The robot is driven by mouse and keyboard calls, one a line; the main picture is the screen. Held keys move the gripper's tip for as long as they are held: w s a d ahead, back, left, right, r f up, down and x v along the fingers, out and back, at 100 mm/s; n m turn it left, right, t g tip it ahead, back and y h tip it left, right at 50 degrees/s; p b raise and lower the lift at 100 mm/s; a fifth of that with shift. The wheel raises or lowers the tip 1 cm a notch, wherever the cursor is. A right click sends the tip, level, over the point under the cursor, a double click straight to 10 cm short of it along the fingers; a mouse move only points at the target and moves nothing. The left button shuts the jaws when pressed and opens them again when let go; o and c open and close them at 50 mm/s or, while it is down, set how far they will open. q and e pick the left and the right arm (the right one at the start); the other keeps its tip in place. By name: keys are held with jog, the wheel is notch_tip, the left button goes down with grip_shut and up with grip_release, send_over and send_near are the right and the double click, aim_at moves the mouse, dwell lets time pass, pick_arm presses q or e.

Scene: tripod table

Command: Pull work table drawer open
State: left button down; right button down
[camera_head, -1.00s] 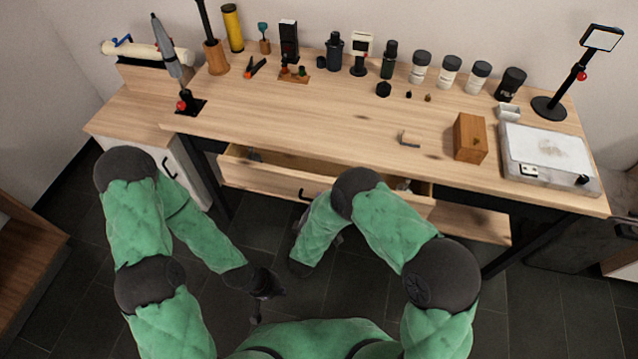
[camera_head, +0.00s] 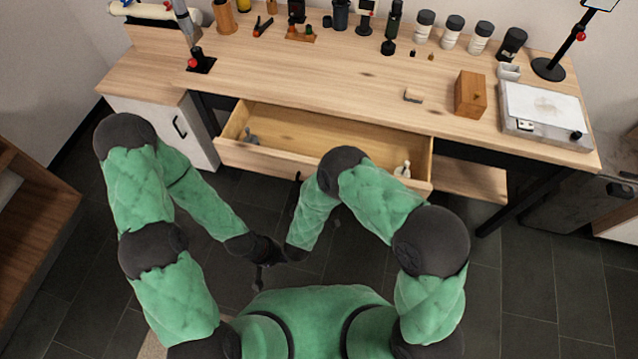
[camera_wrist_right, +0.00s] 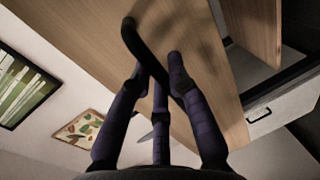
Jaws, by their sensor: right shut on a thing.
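The work table drawer (camera_head: 278,158) is pulled well out, and its bare wooden inside shows in the head view. A small grey item (camera_head: 250,138) lies at its left end and a pale item (camera_head: 403,170) at its right end. In the right wrist view the black drawer handle (camera_wrist_right: 138,42) crosses the wooden front. My right gripper (camera_wrist_right: 157,66) is shut on this handle; in the head view it is mostly hidden by my arm. My left gripper (camera_head: 260,278) hangs low over the floor in front of the drawer, too small and dark to tell if open.
The work table (camera_head: 330,85) carries bottles and jars along the back, a wooden block (camera_head: 470,94) and a white-topped device (camera_head: 543,110). A white cabinet (camera_head: 160,130) stands left of the drawer. Dark tiled floor is free in front.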

jog(key=c, duration=1.4)
grip_release()
jog(key=shift+v, duration=3.75)
jog(key=shift+d+f, duration=0.1)
jog(key=shift+f, duration=0.05)
jog(key=d+f+m+g+y, duration=0.4)
jog(key=f+m+g+y, duration=0.1)
jog(key=f+m+g, duration=0.35)
jog(key=s+d+m+g+y, duration=0.1)
jog(key=s+m+g, duration=0.1)
jog(key=s, duration=0.2)
jog(key=s+d+m+g+y, duration=0.1)
jog(key=s+d+m+g, duration=0.1)
jog(key=s, duration=0.3)
jog(key=s+d+m+g+y+p, duration=0.1)
jog(key=s+d+m+g, duration=0.1)
jog(key=s+m, duration=0.2)
jog(key=shift+s+f+y, duration=0.15)
jog(key=shift+s+y, duration=0.15)
jog(key=shift+y, duration=0.1)
